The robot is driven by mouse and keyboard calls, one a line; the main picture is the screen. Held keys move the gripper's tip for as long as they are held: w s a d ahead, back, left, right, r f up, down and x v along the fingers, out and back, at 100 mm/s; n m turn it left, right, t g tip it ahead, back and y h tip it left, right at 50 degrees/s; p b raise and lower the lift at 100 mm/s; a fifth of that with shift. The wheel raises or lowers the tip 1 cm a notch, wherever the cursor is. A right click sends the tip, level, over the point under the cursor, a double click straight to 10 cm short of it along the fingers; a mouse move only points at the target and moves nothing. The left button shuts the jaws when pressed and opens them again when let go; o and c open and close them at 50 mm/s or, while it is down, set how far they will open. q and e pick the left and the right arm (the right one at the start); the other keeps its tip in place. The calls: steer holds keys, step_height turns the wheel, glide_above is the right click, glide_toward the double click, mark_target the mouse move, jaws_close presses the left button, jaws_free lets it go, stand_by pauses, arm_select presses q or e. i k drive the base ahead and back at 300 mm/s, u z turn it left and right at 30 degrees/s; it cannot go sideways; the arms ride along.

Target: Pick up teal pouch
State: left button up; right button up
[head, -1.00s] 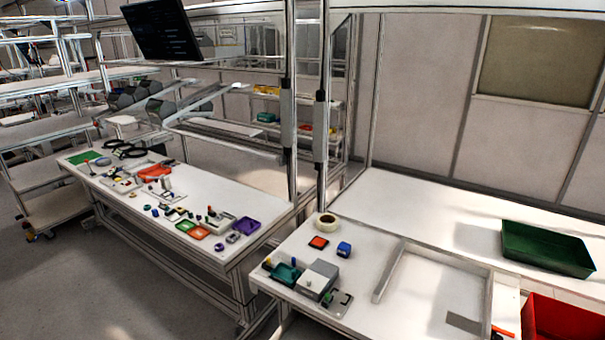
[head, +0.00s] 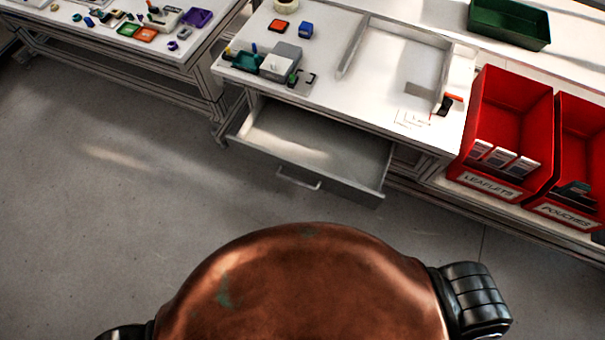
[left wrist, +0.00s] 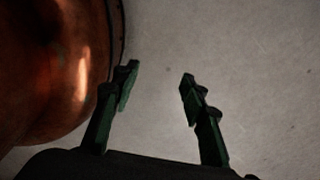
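No item shows clearly as a teal pouch. A red bin (head: 578,130) labelled POUCHES stands at the right edge of the head view. A small dark item with a pale label (head: 575,188) lies low inside it; its colour is hard to tell. A teal object (head: 246,61) sits at the left of the near worktable, but it does not look clearly like a pouch. My left gripper (left wrist: 160,74) is open and empty above bare grey floor in the left wrist view, next to my copper body. My right gripper is not in view.
A worktable (head: 380,97) has an open, seemingly empty drawer (head: 320,150) jutting toward me. A red LEAFLETS bin (head: 515,105) holds several leaflets beside the pouches bin. A green tray (head: 510,25) stands behind. Floor (head: 130,210) is clear before me.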

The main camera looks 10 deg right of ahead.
mark_target(573, 189)
steer(key=z, duration=2.2)
steer(key=k, duration=0.45)
steer(key=z, duration=0.55)
steer(key=i, duration=0.75)
steer(key=z, duration=0.45)
steer(key=i, duration=0.75)
steer(key=u, duration=0.8)
steer(key=i, duration=0.55)
steer(key=u, duration=0.6)
